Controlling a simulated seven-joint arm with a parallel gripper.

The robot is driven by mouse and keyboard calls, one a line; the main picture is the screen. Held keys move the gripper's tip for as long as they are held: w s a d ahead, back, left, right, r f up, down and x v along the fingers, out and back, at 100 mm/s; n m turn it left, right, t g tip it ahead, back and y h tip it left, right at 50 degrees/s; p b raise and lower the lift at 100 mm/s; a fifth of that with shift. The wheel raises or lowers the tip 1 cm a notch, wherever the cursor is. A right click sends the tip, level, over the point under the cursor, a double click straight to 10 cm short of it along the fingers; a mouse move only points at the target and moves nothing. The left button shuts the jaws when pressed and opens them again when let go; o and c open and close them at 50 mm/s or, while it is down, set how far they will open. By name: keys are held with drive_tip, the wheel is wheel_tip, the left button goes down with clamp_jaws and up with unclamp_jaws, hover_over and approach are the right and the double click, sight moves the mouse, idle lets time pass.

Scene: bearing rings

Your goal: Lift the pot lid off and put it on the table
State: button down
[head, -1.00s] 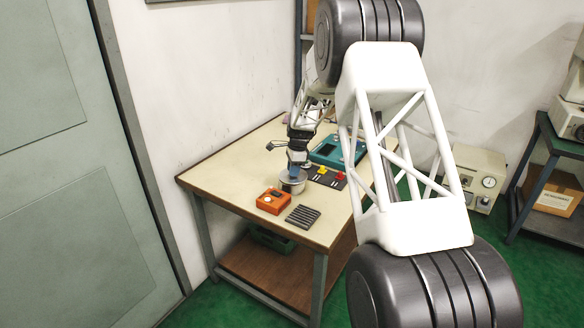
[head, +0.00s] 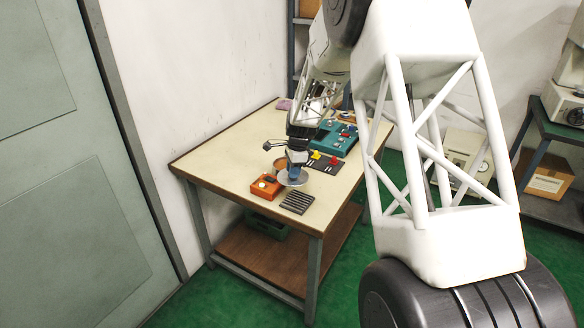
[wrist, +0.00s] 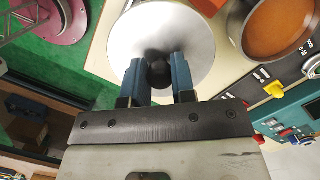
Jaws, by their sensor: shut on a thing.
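The pot lid (wrist: 185,30) is a round silvery disc with a dark knob, filling the top middle of the wrist view. My gripper (wrist: 158,75) is shut on the knob with its two blue fingers. In the head view the gripper (head: 296,172) points down with the lid (head: 290,182) under it, close to the table; I cannot tell whether the lid touches the top. The pot (wrist: 238,22) stands uncovered beside the lid, with orange-brown contents showing. In the head view the pot (head: 281,163) is partly hidden behind the gripper.
An orange box (head: 264,186) and a dark ribbed block (head: 297,202) stand near the lid on the table (head: 215,165). A dark panel with red and yellow knobs (head: 327,164) and a teal device (head: 335,136) lie behind. The table's left part is bare.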

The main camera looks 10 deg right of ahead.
idle(0.8)
drive_tip(key=w+d+f, duration=0.2)
drive_tip(key=w+d, duration=0.3)
drive_tip(key=d, duration=0.6)
drive_tip(key=shift+w+f, duration=0.2)
drive_tip(key=shift+w, duration=0.2)
drive_tip(key=shift+f, duration=0.1)
drive_tip(key=shift+f, duration=1.9)
drive_tip(key=shift+f, duration=1.4)
idle(1.7)
drive_tip(key=c, duration=0.9)
unclamp_jaws()
drive_tip(key=shift+o, duration=0.2)
